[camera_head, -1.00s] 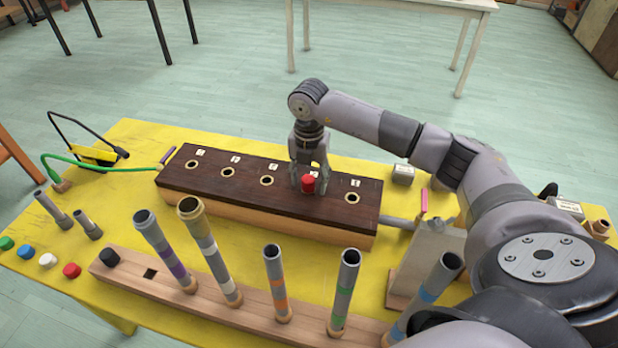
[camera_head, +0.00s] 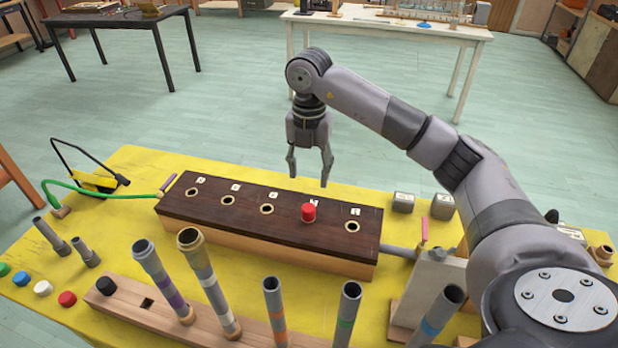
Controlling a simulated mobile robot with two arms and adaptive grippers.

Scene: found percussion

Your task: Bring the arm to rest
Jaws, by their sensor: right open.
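My right gripper (camera_head: 309,178) hangs fingers down above the back edge of the dark wooden box. It is open and empty, with clear space between its fingertips. The box (camera_head: 240,212) has a row of round holes with small white labels along its top. A red plug (camera_head: 308,212) sits upright at the fourth hole from the left, below and in front of the gripper and apart from it. My right arm (camera_head: 400,120) reaches in from the right, raised and bent. My left gripper does not show.
Several banded tubes (camera_head: 208,275) stand in a wooden rack (camera_head: 185,310) along the front of the yellow table (camera_head: 120,245). Coloured caps (camera_head: 67,298) lie at the front left. Grey blocks (camera_head: 403,202) stand at the back right. A white table (camera_head: 390,28) is behind, with open floor between.

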